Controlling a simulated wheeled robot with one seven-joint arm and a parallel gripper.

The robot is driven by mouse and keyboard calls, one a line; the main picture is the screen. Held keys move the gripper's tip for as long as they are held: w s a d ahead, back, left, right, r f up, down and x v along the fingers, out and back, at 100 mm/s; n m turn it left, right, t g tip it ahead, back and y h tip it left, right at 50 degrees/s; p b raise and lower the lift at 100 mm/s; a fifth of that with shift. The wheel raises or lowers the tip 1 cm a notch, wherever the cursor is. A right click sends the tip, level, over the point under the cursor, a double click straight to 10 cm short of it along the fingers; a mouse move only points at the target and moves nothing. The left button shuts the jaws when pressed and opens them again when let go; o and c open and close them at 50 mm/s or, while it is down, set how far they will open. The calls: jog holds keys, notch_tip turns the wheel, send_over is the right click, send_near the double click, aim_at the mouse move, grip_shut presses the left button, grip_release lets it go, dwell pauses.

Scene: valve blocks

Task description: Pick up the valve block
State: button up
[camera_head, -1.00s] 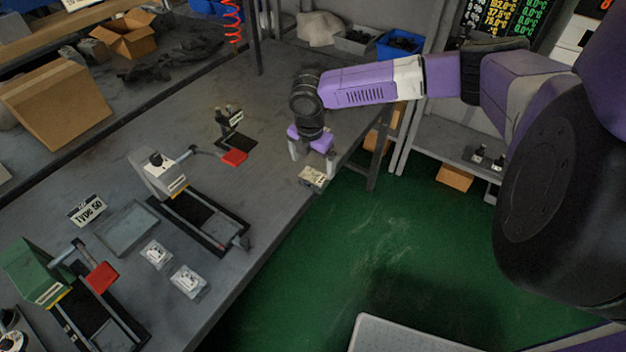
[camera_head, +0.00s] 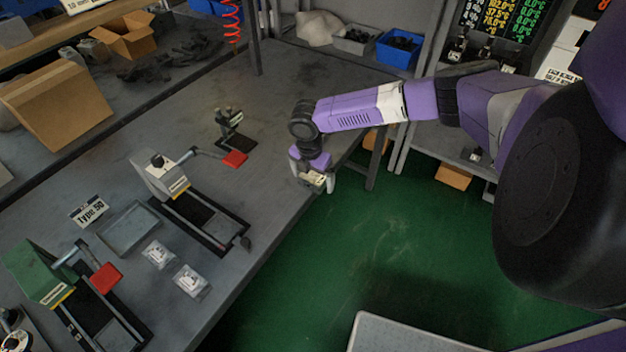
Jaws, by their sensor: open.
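A small beige-grey valve block (camera_head: 315,181) sits at the right edge of the grey workbench. My gripper (camera_head: 312,177) points down over it with its pale fingers apart. One finger shows to the block's left and the other to its right. The purple gripper body and the fingers hide part of the block. I cannot tell whether the fingers touch it.
Two small pale parts (camera_head: 159,252) (camera_head: 192,281) lie on the workbench (camera_head: 265,205) beside a shallow grey tray (camera_head: 130,229). Clamp fixtures with red handles, one grey (camera_head: 165,177) and one green (camera_head: 38,272), stand to the left. Green floor drops away right of the bench edge.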

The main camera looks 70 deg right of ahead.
aim_at(313, 176)
jog(key=shift+r, duration=0.1)
jog(key=c, duration=2.1)
jog(key=shift+r, duration=0.1)
notch_tip(313, 176, up, 20)
jog(key=b, duration=0.1)
